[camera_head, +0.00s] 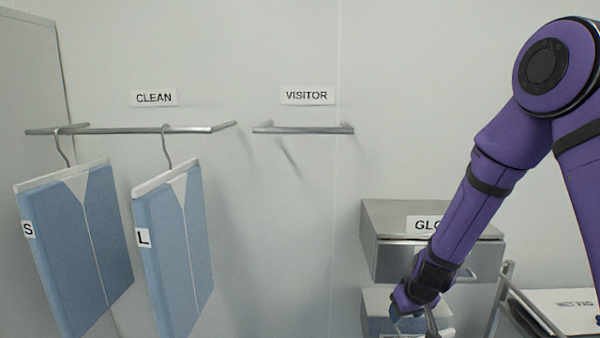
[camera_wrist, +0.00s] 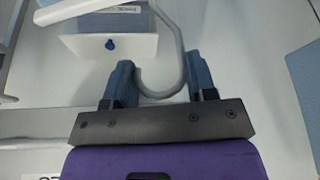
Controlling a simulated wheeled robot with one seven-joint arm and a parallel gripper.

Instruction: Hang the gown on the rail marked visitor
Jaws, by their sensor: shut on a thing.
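My gripper (camera_head: 412,322) is low at the right in the head view, partly cut off by the bottom edge. In the wrist view my gripper (camera_wrist: 160,70) is shut on a grey curved hanger hook (camera_wrist: 180,50). A white bar (camera_wrist: 85,10) at the top looks like the hanger's top edge; the gown body on it cannot be made out. The visitor rail (camera_head: 302,129) is a short, empty metal bar on the wall under the VISITOR sign (camera_head: 307,95), up and left of my gripper.
Two blue gowns, S (camera_head: 80,240) and L (camera_head: 180,245), hang on the clean rail (camera_head: 130,129) at the left. A metal glove drawer (camera_head: 395,220) and a box (camera_head: 378,303) stand close to my gripper. A trolley (camera_head: 520,310) is at the lower right. Wall space below the visitor rail is clear.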

